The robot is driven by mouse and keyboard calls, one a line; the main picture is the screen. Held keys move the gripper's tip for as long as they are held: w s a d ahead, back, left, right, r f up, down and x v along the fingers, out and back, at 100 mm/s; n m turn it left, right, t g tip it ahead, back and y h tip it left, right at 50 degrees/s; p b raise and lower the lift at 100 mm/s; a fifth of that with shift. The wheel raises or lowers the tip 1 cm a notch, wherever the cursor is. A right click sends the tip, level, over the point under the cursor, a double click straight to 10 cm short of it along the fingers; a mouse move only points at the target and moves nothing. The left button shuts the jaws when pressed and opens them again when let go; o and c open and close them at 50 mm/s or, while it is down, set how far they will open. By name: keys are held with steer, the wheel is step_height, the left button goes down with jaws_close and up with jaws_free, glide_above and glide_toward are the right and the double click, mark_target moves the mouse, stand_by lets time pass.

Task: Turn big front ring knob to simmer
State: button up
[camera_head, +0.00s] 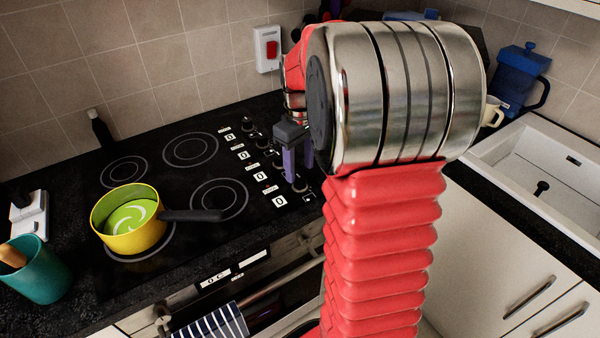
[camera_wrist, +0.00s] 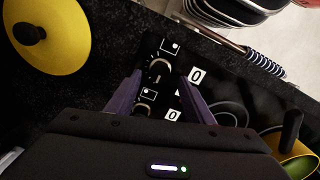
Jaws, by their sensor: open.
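The black hob has a row of control knobs along its right side in the head view. My gripper (camera_head: 299,174) is over the front end of that row, pointing down with its purple fingers apart. A front knob (camera_head: 301,186) shows just below the fingertips. In the wrist view, a dark knob (camera_wrist: 160,72) with a white dial mark lies between the fingertips of my open gripper (camera_wrist: 160,78), and a second knob (camera_wrist: 147,98) is nearer the palm. Contact with a knob cannot be told. The front right ring (camera_head: 219,198) is empty. My arm hides part of the counter.
A yellow pan (camera_head: 130,232) with green contents stands on the front left ring, its handle toward the right. A yellow lid (camera_wrist: 50,45) lies beside the knobs in the wrist view. A striped towel (camera_head: 210,324) hangs at the oven front. A sink (camera_head: 535,160) is at right.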

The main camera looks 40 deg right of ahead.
mark_target(300, 182)
steer(key=shift+f, duration=1.45)
steer(key=c, duration=1.1)
